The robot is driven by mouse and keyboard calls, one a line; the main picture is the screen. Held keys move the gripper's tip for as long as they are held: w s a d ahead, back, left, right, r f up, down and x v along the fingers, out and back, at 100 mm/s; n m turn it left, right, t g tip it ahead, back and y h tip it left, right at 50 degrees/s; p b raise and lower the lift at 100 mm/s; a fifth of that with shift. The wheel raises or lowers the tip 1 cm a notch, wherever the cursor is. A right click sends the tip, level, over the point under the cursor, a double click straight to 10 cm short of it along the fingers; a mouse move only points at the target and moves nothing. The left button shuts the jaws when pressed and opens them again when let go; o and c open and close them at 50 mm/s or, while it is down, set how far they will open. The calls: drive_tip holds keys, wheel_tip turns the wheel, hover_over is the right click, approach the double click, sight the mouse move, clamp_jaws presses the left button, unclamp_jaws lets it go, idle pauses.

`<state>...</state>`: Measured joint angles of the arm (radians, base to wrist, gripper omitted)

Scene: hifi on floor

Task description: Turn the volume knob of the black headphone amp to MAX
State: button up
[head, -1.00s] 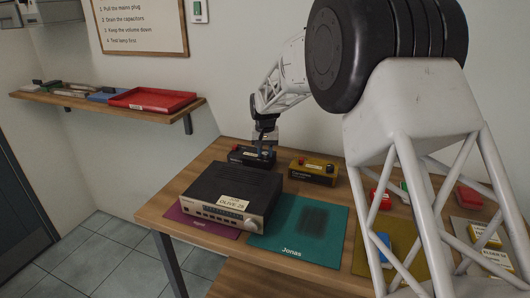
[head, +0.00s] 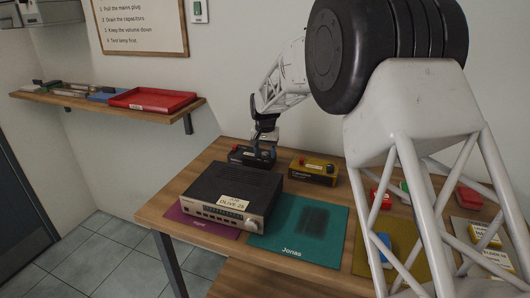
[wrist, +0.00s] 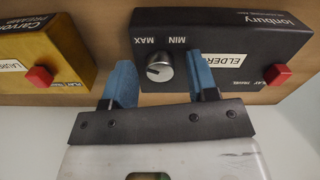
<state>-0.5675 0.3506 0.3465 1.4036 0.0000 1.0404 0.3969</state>
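The black headphone amp (wrist: 225,35) has a silver volume knob (wrist: 159,67) beside the printed words MAX and MIN. A pale mark on the knob faces left in the wrist view, on the MAX side, though it is small. In the head view the amp (head: 238,156) stands at the back of the table, partly hidden by my gripper (head: 262,152). In the wrist view my gripper (wrist: 160,75) is open. Its blue fingers are on either side of the knob, with a visible gap at each side.
A red switch (wrist: 277,74) and an ELDER label are on the amp. A mustard preamp (wrist: 42,55) with a red switch stands beside it. A large black hi-fi unit (head: 232,188) sits in front. A teal mat (head: 300,230) lies to the right.

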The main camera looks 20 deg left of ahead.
sight(265, 153)
idle(0.3)
drive_tip(key=shift+r, duration=3.9)
drive_tip(key=shift+d, duration=0.1)
